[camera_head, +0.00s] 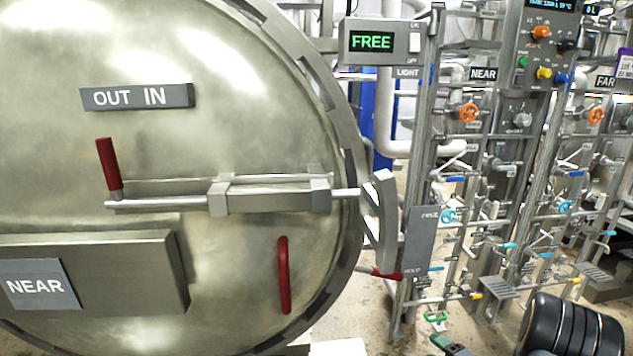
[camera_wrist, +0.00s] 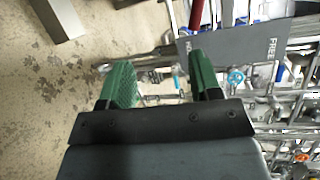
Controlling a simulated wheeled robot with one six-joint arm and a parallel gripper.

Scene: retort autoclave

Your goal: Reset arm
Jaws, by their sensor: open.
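My gripper (camera_wrist: 160,84) is open in the wrist view, with its two green-padded fingers apart and nothing between them. It points over the floor and the edge of the pipe rack. In the head view the green fingertips of my gripper (camera_head: 438,329) show at the lower right, in front of the rack's foot. The black rounded arm link (camera_head: 570,325) beside it is mine. The rest of the arm is out of the frame.
A large round autoclave door (camera_head: 130,215) fills the left, with a red-gripped latch bar (camera_head: 160,205) and a red handle (camera_head: 284,275). A rack of pipes and valves (camera_head: 480,200) stands at the right. Bare stained floor (camera_wrist: 50,100) lies left of the gripper.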

